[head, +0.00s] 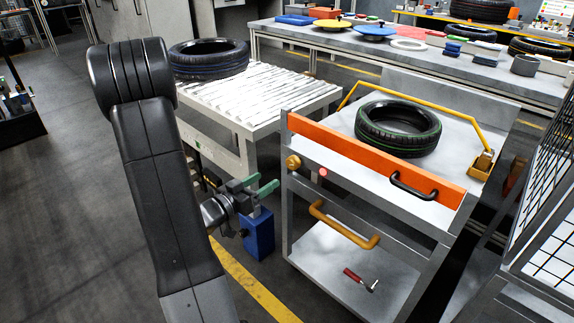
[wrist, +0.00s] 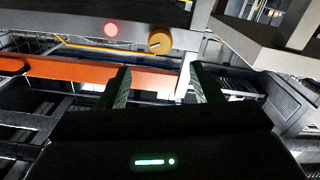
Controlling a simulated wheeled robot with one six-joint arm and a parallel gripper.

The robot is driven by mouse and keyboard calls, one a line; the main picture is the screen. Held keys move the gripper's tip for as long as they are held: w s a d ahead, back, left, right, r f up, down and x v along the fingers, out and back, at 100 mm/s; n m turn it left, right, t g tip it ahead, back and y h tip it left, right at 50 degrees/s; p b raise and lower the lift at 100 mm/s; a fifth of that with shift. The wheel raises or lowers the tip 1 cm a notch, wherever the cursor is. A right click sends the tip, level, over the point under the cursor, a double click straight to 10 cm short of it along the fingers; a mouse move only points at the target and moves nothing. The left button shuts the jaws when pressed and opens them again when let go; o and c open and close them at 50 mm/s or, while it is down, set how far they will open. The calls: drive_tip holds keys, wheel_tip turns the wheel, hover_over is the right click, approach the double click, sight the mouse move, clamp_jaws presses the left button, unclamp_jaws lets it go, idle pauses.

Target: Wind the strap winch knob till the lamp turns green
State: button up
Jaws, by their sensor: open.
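The strap winch knob (head: 293,162) is a round orange-yellow knob at the left front corner of the grey cart. It also shows in the wrist view (wrist: 159,41), with a dark mark on its face. The lamp (head: 323,172) just right of it glows red; in the wrist view the red lamp (wrist: 111,30) is left of the knob. My gripper (head: 262,187) is open and empty, left of the cart and apart from the knob. In the wrist view its two green-tipped fingers (wrist: 159,82) stand apart, with the knob beyond them.
A tyre with a green stripe (head: 398,128) lies on the cart top (head: 450,205) behind an orange bar (head: 370,160). A yellow handle (head: 340,228) juts from the cart front. A roller conveyor (head: 250,95) bears another tyre (head: 208,58). A blue box (head: 259,235) stands below my gripper.

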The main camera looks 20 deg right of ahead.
sight(290, 165)
drive_tip(key=b+x, duration=0.1)
drive_tip(key=x, duration=0.9)
drive_tip(key=shift+w+d, duration=0.15)
drive_tip(key=shift+d, duration=0.2)
drive_tip(key=c, duration=1)
drive_tip(key=shift+m+b, duration=0.3)
drive_tip(key=shift+b, duration=0.2)
